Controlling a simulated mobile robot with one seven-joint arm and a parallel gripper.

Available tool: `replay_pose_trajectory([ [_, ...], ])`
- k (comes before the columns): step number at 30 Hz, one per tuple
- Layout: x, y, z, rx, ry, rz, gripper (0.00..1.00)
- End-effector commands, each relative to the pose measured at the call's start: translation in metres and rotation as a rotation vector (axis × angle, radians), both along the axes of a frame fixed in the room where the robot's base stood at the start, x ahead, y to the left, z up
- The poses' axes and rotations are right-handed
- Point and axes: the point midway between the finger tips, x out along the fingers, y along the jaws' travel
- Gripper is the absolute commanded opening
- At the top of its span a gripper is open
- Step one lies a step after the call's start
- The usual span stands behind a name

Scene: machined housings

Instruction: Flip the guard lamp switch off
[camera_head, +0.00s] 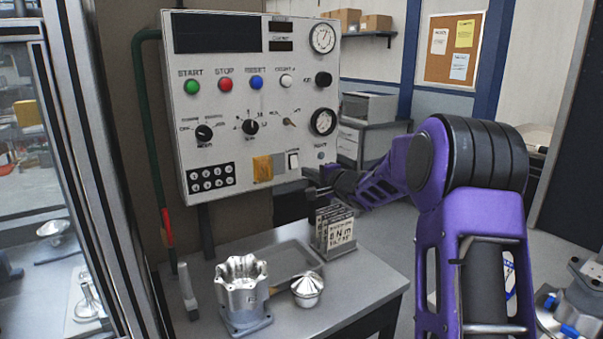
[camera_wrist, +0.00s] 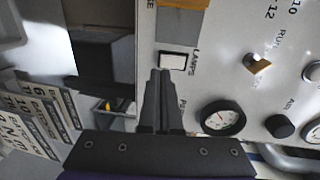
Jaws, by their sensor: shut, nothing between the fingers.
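The guard lamp switch is a small white rocker in a dark frame, labelled "LAMPS" in the wrist view (camera_wrist: 172,61). In the head view it sits low on the right of the control panel, as a white switch (camera_head: 292,160). My gripper (camera_wrist: 160,73) is shut and empty. Its fingertips are at the near edge of the switch in the wrist view; I cannot tell whether they touch it. In the head view my gripper (camera_head: 309,176) is just right of and below the switch. Which way the rocker is tipped is too small to tell.
The control panel (camera_head: 230,110) carries buttons, knobs and gauges close to the switch. Below it, a grey table (camera_head: 345,295) holds a machined housing (camera_head: 242,295), a domed part (camera_head: 307,290), a tray (camera_head: 280,258) and a rack of printed cards (camera_head: 335,230).

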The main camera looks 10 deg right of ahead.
Motion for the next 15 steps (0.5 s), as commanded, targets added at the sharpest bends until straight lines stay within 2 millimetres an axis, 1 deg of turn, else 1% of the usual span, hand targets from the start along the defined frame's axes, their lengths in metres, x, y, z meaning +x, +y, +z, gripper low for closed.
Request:
replay_pose_trajectory([
  [1, 0.009, 0.004, -0.002, 0.000, -0.001, 0.002, 0.00],
  [3, 0.018, 0.008, -0.004, 0.000, 0.000, 0.001, 0.00],
  [6, 0.027, 0.011, -0.005, 0.000, 0.001, 0.000, 0.00],
  [9, 0.033, 0.013, -0.005, 0.000, -0.001, 0.000, 0.00],
  [15, 0.035, 0.014, -0.005, 0.001, 0.000, -0.001, 0.00],
])
